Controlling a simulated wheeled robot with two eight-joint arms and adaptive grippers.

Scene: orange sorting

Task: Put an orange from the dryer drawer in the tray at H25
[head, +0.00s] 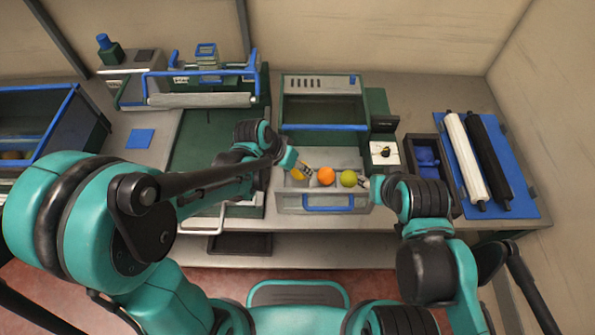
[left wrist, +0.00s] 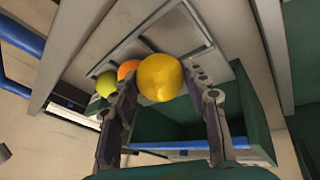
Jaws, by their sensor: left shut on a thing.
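The pulled-out drawer (head: 290,205) is light grey with a blue handle and sits in front of the green dryer box (head: 322,82). My left gripper (head: 302,168) is shut on a yellow-orange fruit (head: 297,174) at the drawer's left side. This fruit also shows between the fingers in the left wrist view (left wrist: 160,77). An orange (head: 326,177) and a yellow-green fruit (head: 348,179) sit to its right in the drawer. My right gripper (head: 366,182) is beside the yellow-green fruit; its jaws are too small to judge. No H25 label is readable.
A dark bin with a blue thing (head: 427,158) and a small scale (head: 384,153) stand right of the drawer. Two rollers, white (head: 464,155) and black (head: 491,155), lie on a blue mat (head: 520,190). A green-bedded machine (head: 195,155) is at left.

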